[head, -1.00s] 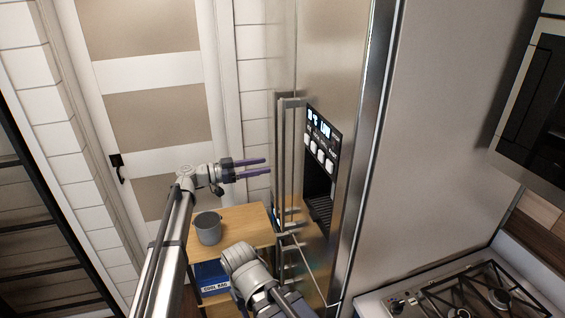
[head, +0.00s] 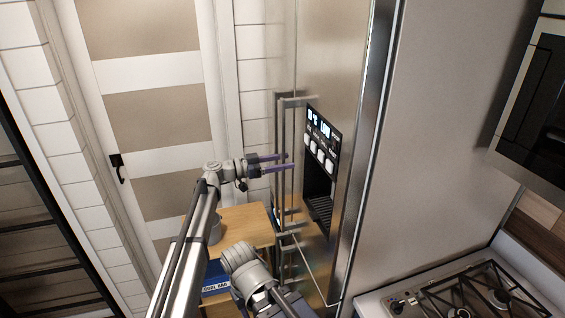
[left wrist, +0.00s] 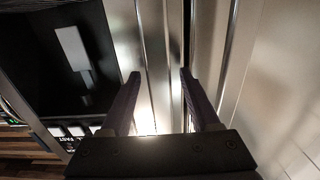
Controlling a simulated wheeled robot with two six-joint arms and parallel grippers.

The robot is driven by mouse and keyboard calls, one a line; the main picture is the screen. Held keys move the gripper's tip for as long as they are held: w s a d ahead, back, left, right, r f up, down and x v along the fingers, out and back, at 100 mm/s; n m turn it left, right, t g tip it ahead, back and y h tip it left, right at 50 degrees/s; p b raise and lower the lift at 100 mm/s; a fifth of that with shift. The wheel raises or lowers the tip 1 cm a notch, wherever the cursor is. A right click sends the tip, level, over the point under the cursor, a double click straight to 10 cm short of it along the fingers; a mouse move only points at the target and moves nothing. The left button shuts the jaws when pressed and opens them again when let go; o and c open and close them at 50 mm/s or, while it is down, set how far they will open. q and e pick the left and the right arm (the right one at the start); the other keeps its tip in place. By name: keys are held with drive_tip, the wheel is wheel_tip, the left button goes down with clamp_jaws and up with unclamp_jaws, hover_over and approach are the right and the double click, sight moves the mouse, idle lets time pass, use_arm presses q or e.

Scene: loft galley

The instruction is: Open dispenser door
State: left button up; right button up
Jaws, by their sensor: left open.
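The steel fridge door with the dispenser (head: 322,142), a black panel with lit icons and pale buttons above a dark recess (head: 318,190), stands right of centre in the head view and looks shut. Its long vertical handle (head: 283,125) runs left of the panel. My left gripper (head: 289,161) is open, its purple fingers level with the handle's middle and overlapping it in the head view. In the left wrist view the open fingers (left wrist: 162,78) have upright metal bars and edges between them; contact cannot be told.
A wooden cart (head: 248,222) with a grey mug (head: 215,229) and a blue box (head: 215,275) stands below my left arm. A gas hob (head: 465,300) is at the lower right. A panelled door (head: 150,120) is behind on the left.

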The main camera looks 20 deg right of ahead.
use_arm(q)
clamp_jaws()
idle(0.4)
idle(0.9)
